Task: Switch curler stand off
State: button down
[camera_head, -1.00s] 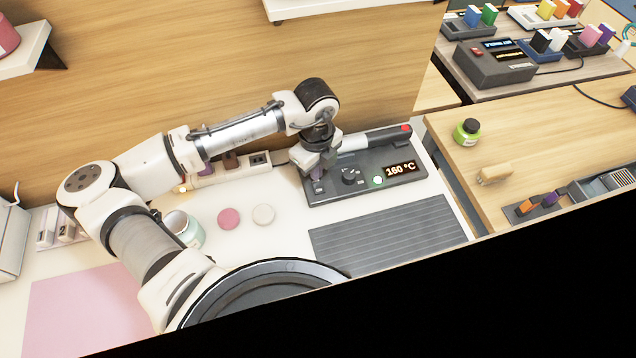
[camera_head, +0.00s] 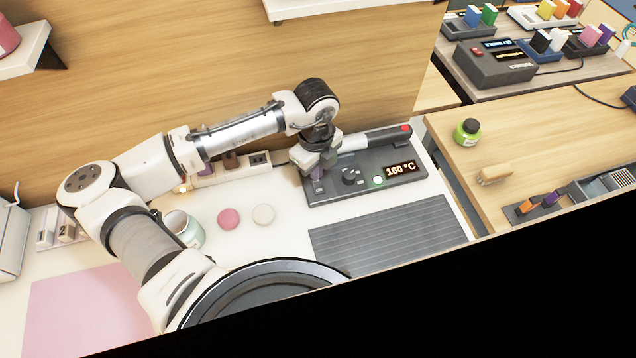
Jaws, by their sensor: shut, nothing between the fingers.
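The curler stand (camera_head: 345,191) is a dark grey box on the white table, with a curler (camera_head: 375,138) with a red tip lying along its back. Its display (camera_head: 400,169) is lit and reads 160 °C. A green light (camera_head: 378,181) glows beside the black knob (camera_head: 352,176). My gripper (camera_head: 318,186) is shut and empty, pointing down at the left end of the stand's top. It hides the part of the panel under it, and I cannot tell whether the fingertips touch it.
A ribbed grey mat (camera_head: 390,236) lies in front of the stand. A power strip (camera_head: 232,170) runs behind, left of the stand. A cup (camera_head: 185,228) and two round discs, pink (camera_head: 229,219) and cream (camera_head: 264,214), stand to the left. A wooden wall is behind.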

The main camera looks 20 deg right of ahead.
jog(key=shift+f+b, duration=0.65)
jog(key=shift+f, duration=0.3)
dwell(0.6)
notch_tip(320, 180, up, 7)
jog(key=p, duration=0.6)
jog(key=shift+r, duration=0.1)
dwell(0.7)
